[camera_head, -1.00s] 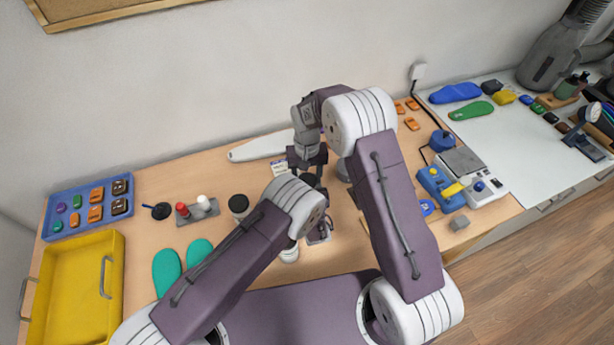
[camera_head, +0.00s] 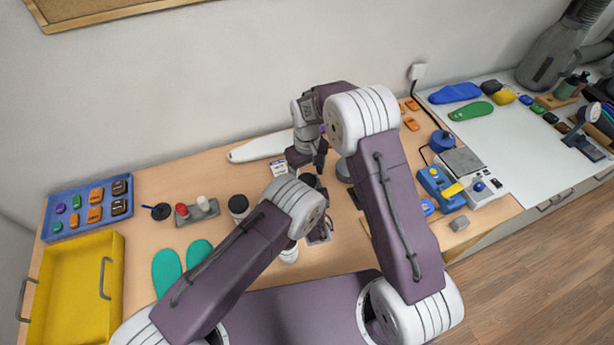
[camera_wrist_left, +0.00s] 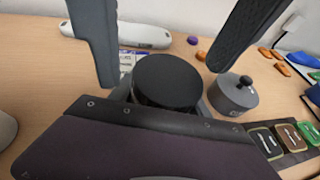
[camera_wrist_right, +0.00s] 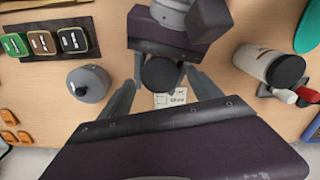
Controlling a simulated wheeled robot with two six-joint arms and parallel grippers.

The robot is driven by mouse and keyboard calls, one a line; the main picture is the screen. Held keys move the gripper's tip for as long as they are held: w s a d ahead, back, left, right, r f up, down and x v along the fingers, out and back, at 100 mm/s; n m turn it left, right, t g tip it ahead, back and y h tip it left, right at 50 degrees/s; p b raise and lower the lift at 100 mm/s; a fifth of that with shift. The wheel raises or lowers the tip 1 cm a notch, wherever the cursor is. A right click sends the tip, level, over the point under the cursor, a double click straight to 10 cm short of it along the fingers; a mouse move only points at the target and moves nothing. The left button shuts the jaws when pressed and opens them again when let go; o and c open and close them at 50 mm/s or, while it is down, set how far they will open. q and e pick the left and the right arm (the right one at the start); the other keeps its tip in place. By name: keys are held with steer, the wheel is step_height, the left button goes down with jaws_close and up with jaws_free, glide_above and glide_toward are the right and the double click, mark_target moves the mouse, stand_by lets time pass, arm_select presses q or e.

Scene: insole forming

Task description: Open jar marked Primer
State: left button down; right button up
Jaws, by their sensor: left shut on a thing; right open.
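A jar with a round black lid (camera_wrist_left: 168,80) stands in my left gripper (camera_wrist_left: 164,98), which is shut on it below the lid. The lid also shows in the right wrist view (camera_wrist_right: 160,74). The jar's body is mostly hidden and I cannot read its marking. My right gripper (camera_head: 308,166) points down over the jar. Its fingers are open, one on each side of the lid in the right wrist view, and I cannot tell whether they touch it. In the head view my arms hide part of the jar.
Another black-lidded jar (camera_head: 239,205) stands to the left, near a rack with red and white pieces (camera_head: 198,211). A grey lidded pot (camera_wrist_left: 233,94) stands close right of the held jar in the left wrist view. A printed card (camera_head: 279,168) lies behind. A yellow tray (camera_head: 117,290) lies far left.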

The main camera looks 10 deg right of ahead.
steer(key=shift+s+r, duration=0.1)
steer(key=shift+r, duration=1.45)
steer(key=shift+c, duration=0.5)
step_height(320, 180, up, 2)
steer(key=m, duration=0.4)
steer(key=shift+r, duration=0.15)
steer(key=m, duration=0.1)
steer(key=r+m, duration=0.1)
steer(key=m, duration=0.1)
step_height(320, 180, down, 8)
steer(key=shift+r, duration=0.1)
